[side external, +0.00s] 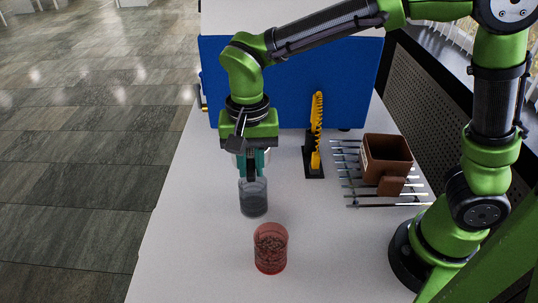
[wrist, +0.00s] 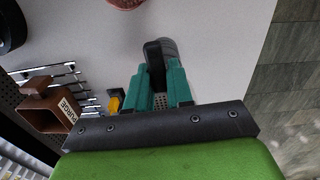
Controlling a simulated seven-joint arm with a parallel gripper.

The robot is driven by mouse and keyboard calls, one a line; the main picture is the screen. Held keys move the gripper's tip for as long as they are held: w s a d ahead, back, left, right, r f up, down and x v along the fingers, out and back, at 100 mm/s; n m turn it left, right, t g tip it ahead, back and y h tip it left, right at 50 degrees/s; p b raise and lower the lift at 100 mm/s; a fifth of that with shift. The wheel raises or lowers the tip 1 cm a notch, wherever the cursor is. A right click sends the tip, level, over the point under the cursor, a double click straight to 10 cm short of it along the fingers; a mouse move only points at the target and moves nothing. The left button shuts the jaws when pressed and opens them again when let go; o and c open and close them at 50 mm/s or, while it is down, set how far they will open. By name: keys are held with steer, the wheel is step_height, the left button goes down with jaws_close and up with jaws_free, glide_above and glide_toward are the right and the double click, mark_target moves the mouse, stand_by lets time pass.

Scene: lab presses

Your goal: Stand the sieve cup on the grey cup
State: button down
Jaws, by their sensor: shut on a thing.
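My gripper (side external: 252,166) points down in the middle of the table, its teal fingers closed around a dark upright piece. It also shows in the wrist view (wrist: 160,82). A pale rim, which looks like the sieve cup (side external: 236,154), shows behind the fingers. A small patch of mesh (wrist: 158,102) shows between them in the wrist view. Most of the sieve cup is hidden. The grey cup (side external: 254,198), see-through with dark contents, is upright just below the fingertips. In the wrist view, a bit of grey (wrist: 170,48) shows beyond the dark piece. I cannot tell whether the two cups touch.
A red cup (side external: 270,249) with brown pieces stands in front. A yellow lever on a black base (side external: 315,165), a rod rack (side external: 347,175) and a brown box (side external: 387,157) stand to the right. A blue press (side external: 290,85) stands behind. The table's left front is clear.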

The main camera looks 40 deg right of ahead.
step_height(320, 180, down, 6)
stand_by(0.6)
steer(key=shift+f, duration=0.5)
stand_by(0.9)
steer(key=c, duration=0.9)
jaws_free()
